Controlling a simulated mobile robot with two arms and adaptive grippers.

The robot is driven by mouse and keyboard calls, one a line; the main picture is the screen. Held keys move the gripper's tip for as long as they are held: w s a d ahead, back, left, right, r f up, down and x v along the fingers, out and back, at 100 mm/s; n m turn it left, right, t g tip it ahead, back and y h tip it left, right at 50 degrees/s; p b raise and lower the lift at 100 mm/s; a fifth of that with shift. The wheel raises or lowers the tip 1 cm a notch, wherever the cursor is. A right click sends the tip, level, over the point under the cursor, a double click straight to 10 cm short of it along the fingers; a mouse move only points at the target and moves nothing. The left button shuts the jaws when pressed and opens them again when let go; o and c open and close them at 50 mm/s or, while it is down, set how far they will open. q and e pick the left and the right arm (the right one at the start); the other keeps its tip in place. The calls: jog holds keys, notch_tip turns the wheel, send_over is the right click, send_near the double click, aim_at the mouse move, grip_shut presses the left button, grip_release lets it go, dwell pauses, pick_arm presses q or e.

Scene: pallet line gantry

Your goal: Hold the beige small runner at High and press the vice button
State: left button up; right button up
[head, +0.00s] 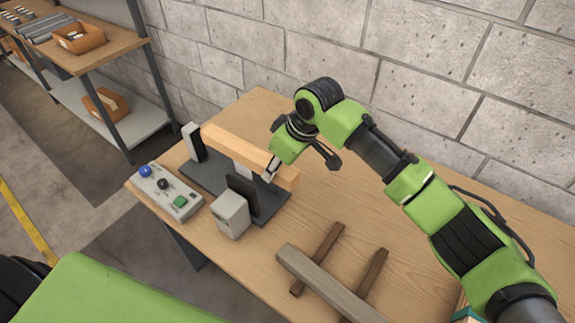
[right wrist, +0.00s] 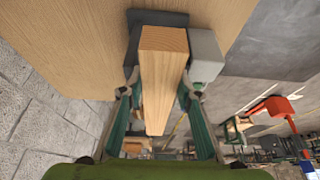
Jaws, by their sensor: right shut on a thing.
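The beige small runner (head: 228,144) is a light wooden bar above the dark base of the vice (head: 268,214). My right gripper (head: 271,169) is shut on the runner near its right end, with a finger on each side of it in the right wrist view (right wrist: 160,85). The vice has a grey block with a dark plate (head: 232,214) in front and a grey upright piece (head: 193,142) at the left. A control panel (head: 160,200) beside it carries a green button (head: 180,202), a blue knob and a black knob. Part of the vice is hidden behind the runner. My left gripper is out of view.
A grey wooden beam (head: 325,285) lies across two dark brown strips (head: 372,277) on the table's front part. A block wall (head: 450,60) stands behind the table. Shelving with cardboard trays (head: 80,38) is at the far left. The table (head: 440,232) right of the vice has clear room.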

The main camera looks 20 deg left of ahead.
jog(key=shift+f+b, duration=0.75)
jog(key=shift+b, duration=0.05)
notch_tip(320, 180, down, 6)
jog(key=b, duration=0.1)
jog(key=shift+f+b, duration=0.25)
jog(key=shift+b, duration=0.1)
